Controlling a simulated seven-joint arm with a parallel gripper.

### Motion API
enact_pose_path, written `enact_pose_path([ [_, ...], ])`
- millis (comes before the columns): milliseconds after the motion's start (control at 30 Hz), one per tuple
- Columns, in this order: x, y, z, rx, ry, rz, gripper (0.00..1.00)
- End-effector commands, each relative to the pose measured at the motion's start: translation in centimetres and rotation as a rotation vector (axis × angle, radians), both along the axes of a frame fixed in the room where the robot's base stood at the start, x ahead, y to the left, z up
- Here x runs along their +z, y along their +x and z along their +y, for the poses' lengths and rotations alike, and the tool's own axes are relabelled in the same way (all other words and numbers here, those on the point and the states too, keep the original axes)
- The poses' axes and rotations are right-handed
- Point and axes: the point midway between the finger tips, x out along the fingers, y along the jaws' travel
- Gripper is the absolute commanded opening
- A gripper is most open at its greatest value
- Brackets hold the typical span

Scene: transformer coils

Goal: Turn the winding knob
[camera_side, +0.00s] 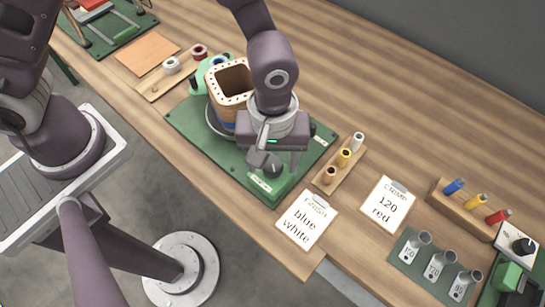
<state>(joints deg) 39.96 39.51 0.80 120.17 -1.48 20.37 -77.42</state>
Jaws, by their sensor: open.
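My gripper (265,160) points down over the front right part of the green winding board (188,115). A dark round knob (271,171) shows at the fingertips, partly hidden by them. I take it to be the winding knob. The jaws are open around or just above it; I cannot tell whether they touch it. The square coil former (230,80), tan with a dotted rim and a dark hollow, stands upright on the board behind my gripper, partly covered by my wrist.
Wire spools stand on wooden strips (334,178) right of the board and behind it. Cards read "FINISH blue white" (306,219) and "CRIMP 120 red" (387,204). A white box with a black dial (522,246), colored-handled tools (477,201) and grey cups (440,263) occupy the right.

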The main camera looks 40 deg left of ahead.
Motion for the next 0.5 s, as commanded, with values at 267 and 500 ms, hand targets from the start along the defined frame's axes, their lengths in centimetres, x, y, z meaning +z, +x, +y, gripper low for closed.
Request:
enact_pose_path([
  [267, 0.02, 0.02, 0.02, 0.000, -0.001, -0.001, 0.40],
  [500, 0.05, 0.04, 0.02, 0.000, -0.001, -0.001, 0.00],
])
